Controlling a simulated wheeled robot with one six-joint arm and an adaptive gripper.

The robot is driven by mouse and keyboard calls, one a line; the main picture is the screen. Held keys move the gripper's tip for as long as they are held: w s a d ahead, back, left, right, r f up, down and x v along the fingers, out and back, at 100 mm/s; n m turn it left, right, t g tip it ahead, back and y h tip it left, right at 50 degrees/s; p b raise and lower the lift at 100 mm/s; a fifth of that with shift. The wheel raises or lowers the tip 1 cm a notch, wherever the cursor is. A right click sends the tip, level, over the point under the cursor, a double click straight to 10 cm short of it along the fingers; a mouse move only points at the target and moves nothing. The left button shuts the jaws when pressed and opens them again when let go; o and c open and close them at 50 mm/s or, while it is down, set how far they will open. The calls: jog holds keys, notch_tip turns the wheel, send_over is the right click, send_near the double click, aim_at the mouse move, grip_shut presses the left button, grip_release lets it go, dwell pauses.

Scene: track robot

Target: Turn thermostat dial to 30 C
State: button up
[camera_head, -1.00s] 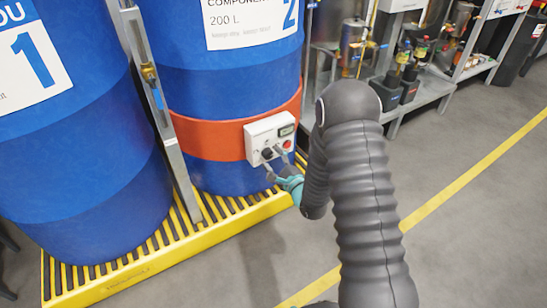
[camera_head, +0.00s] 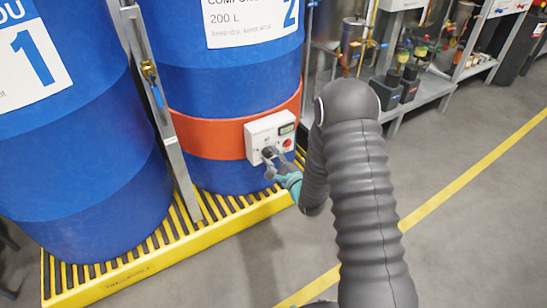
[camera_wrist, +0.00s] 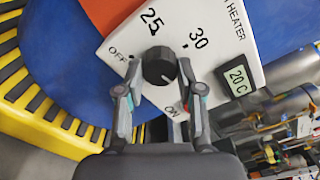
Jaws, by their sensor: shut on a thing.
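The black thermostat dial (camera_wrist: 158,66) sits on a white heater control box (camera_head: 256,132). Printed marks around it include OFF, 25 and 30. The display (camera_wrist: 237,78) reads 20 C. A light line shows at the dial's lower right edge in the wrist view, pointing away from 25 and 30. My gripper (camera_wrist: 160,74) is shut on the dial, one finger at each side; it also shows at the box in the head view (camera_head: 268,158).
The box is mounted on an orange band (camera_head: 205,135) around a blue drum (camera_head: 228,80). Grey floor at right is clear.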

jog(key=shift+w, duration=0.1)
jog(key=n+b, duration=0.3)
jog(key=b, duration=0.1)
jog(key=shift+f, duration=0.15)
jog(key=n+b, duration=0.4)
jog(key=shift+n, duration=0.4)
jog(key=n+b, duration=0.1)
jog(key=n, duration=0.2)
jog(key=shift+a+r+n+b, duration=0.1)
jog(key=shift+r+n+b, duration=0.2)
jog(key=shift+b, duration=0.1)
jog(key=shift+n, duration=1.6)
jog(key=o, duration=1.2)
jog(key=shift+a, duration=0.1)
jog(key=shift+c, duration=0.2)
